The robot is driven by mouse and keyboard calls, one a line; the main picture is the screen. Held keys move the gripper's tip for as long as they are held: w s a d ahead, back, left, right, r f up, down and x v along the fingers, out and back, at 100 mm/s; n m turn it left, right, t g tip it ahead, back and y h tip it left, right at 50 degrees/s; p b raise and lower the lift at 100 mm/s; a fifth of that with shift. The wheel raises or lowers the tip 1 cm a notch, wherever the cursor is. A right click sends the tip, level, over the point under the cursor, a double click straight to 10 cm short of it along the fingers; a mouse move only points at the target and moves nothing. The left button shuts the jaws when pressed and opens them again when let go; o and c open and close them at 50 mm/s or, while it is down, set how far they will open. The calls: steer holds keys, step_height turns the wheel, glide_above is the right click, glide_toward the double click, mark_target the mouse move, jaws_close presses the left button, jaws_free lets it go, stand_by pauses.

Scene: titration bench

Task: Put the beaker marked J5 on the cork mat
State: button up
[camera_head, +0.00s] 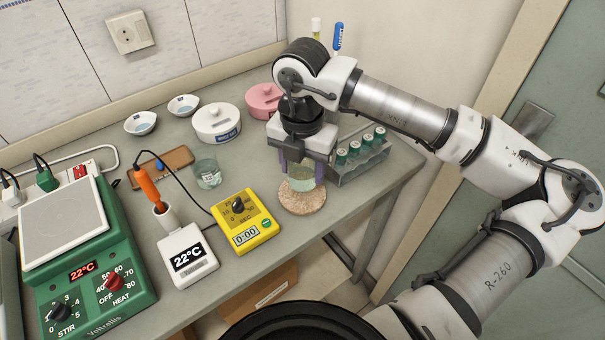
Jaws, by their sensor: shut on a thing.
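My gripper (303,173) points down over the cork mat (302,203) near the front right of the bench. It is shut on a glass beaker (301,184) with pale green contents. The beaker is upright over the mat, its base at or very near the cork; I cannot tell whether it touches. Its marking is hidden or too small to read. Another glass beaker (207,174) with greenish liquid stands to the left, behind the yellow timer.
A rack of green-capped vials (360,157) stands close right of my gripper. The yellow timer (245,222), a thermometer unit (187,254) and a green stirrer hotplate (85,260) stand to the left. White and pink lidded pots (217,123) (263,101) stand behind.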

mark_target(302, 179)
steer(key=shift+f, duration=1.65)
steer(key=shift+f, duration=0.2)
steer(key=o, duration=1)
steer(key=shift+o, duration=0.2)
steer(key=shift+r, duration=0.1)
step_height(302, 179, up, 12)
steer(key=b, duration=0.1)
